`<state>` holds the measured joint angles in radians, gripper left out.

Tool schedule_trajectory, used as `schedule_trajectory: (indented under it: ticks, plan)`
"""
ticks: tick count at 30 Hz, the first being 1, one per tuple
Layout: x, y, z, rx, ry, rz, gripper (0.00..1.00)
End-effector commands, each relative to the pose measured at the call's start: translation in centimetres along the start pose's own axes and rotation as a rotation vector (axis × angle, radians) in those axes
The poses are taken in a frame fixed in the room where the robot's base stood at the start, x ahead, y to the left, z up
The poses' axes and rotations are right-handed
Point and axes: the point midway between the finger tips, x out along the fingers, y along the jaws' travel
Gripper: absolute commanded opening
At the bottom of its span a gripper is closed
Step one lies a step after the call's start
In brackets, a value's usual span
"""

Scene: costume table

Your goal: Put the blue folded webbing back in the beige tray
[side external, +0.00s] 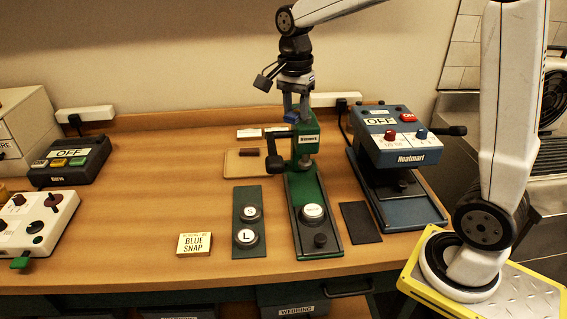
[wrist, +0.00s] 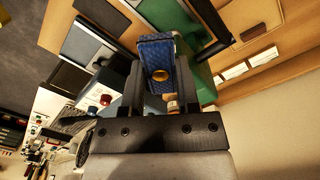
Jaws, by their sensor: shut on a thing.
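My gripper (wrist: 160,80) is shut on the blue folded webbing (wrist: 155,50), which has a round brass snap on its face. In the side view my gripper (side external: 291,108) is above the back of the green press, with a small bit of blue webbing (side external: 291,116) showing at the jaws. The beige tray (side external: 237,168) lies on the table to the left of the press, with a dark brown piece at its back. The tray also shows at the upper right of the wrist view (wrist: 240,16).
The green press (side external: 306,150) stands close under my gripper. The blue Heatmart machine (side external: 395,140) is to its right. A plate with S and L buttons (side external: 246,214) and a BLUE SNAP card (side external: 194,244) lie in front. Two white cards (side external: 250,133) lie behind the tray.

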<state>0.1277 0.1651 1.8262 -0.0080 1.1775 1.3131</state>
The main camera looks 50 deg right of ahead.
Motion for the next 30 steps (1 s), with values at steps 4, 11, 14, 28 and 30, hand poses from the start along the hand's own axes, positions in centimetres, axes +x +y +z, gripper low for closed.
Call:
schedule_trajectory:
  ticks: [4,11,14,28,30]
  plan:
    - [-0.5,-2.8,-1.0,-0.068,0.004,-0.006,0.00]
    - [-0.9,-6.8,-2.3,-0.174,0.010,-0.015,0.00]
    - [-1.1,-8.4,-2.9,-0.220,0.013,-0.019,0.00]
    - [-0.6,-15.1,-5.5,-0.435,0.030,-0.034,0.00]
    - [-0.4,-16.0,-5.9,-0.467,0.033,-0.037,0.00]
